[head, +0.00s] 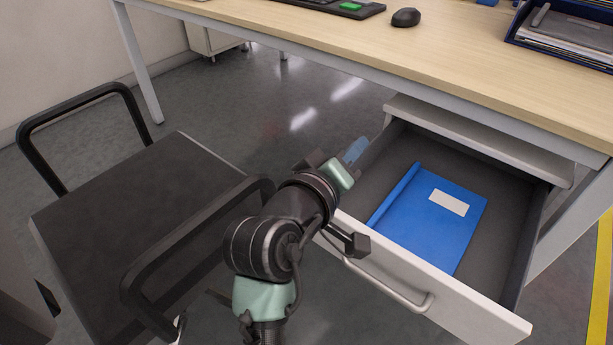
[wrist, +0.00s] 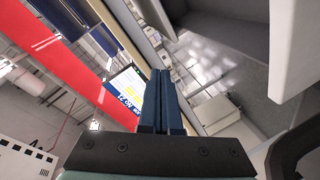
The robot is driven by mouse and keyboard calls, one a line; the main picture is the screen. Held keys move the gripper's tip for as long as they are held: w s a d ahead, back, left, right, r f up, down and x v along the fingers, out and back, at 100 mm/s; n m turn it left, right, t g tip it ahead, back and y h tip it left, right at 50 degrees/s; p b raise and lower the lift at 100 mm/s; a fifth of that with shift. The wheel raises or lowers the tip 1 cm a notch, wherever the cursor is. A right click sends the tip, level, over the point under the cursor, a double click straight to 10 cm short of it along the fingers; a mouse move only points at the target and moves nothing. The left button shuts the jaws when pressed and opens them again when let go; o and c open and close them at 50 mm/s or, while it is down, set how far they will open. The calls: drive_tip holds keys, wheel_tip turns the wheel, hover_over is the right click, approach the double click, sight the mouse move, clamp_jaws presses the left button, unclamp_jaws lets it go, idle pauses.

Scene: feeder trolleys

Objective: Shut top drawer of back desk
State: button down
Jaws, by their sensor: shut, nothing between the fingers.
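The top drawer (head: 440,285) of the desk (head: 470,60) is pulled far out under the desk's right part. Its pale front carries a bar handle (head: 390,288) facing the lower left. A blue folder (head: 432,222) with a white label lies inside. My gripper (head: 356,149) is beside the drawer's left side wall, near its rear half, with its blue fingers pointing up and right. In the wrist view the fingers (wrist: 161,95) are together and hold nothing. I cannot tell whether my gripper touches the drawer. Its wrist partly hides the drawer's left front corner.
A black chair (head: 130,215) with armrests stands close on the left of my arm. A keyboard (head: 335,5), a mouse (head: 406,17) and a blue tray (head: 565,35) are on the desktop. Floor shows clear beneath the desk on the left.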

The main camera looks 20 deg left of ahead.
drive_tip(key=s+f+n+g+p, duration=0.1)
drive_tip(key=p, duration=0.1)
drive_tip(key=s+a+n+g+h+p, duration=0.1)
drive_tip(key=p, duration=0.2)
drive_tip(key=s+a+f+n+g+p, duration=0.1)
drive_tip(key=n+p, duration=0.1)
drive_tip(key=shift+s+a+f+h, duration=0.2)
drive_tip(key=shift+f+h, duration=0.1)
drive_tip(key=shift+h, duration=0.1)
drive_tip(key=s+a+f+n+t+h+p, duration=0.1)
drive_tip(key=s+a+f+n+t+p, duration=0.2)
drive_tip(key=s+n, duration=0.65)
drive_tip(key=s+a+f+n+t+p, duration=0.1)
drive_tip(key=s+a+f+n+p, duration=0.2)
drive_tip(key=s+f+n, duration=0.45)
drive_tip(key=w+d+r+n+b, duration=0.2)
drive_tip(key=w+d+b, duration=0.1)
drive_tip(key=w, duration=1)
drive_tip(key=shift+d+n+b, duration=0.15)
drive_tip(key=shift+n+b, duration=0.15)
drive_tip(key=shift+b, duration=0.05)
drive_tip(key=shift+w, duration=0.2)
